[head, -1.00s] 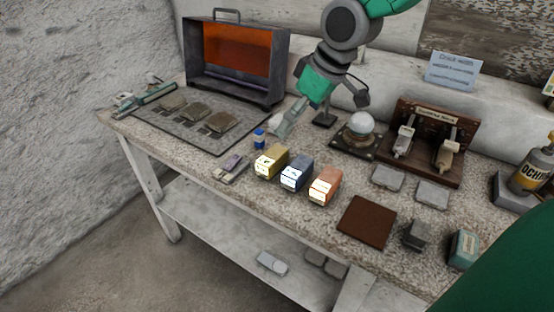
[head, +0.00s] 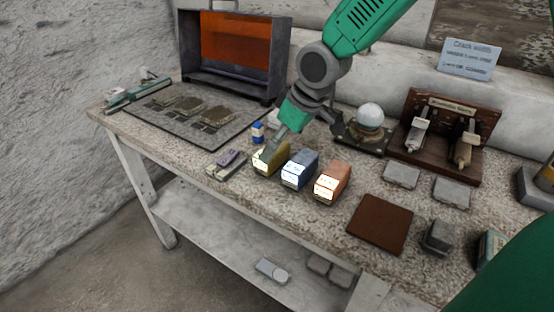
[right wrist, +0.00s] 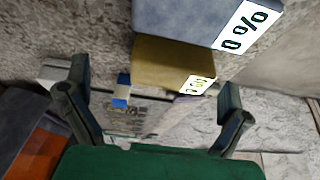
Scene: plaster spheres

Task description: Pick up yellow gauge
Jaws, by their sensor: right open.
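The yellow gauge (head: 270,158) is a small yellow block with a white label on its front, standing on the bench left of a blue block (head: 300,170) and an orange block (head: 332,183). My right gripper (head: 284,138) is open just above and behind the yellow gauge in the head view, hiding part of its top. In the right wrist view the yellow gauge (right wrist: 172,64) lies between and beyond the open fingers, beside the blue block (right wrist: 205,18). Contact cannot be told. My left gripper is not in view.
A small blue-and-white bottle (head: 258,132) stands close behind the yellow gauge, and a purple-grey item (head: 227,163) lies to its left. A glass ball on a stand (head: 369,117) is behind to the right. A brown square mat (head: 380,223) lies at front right.

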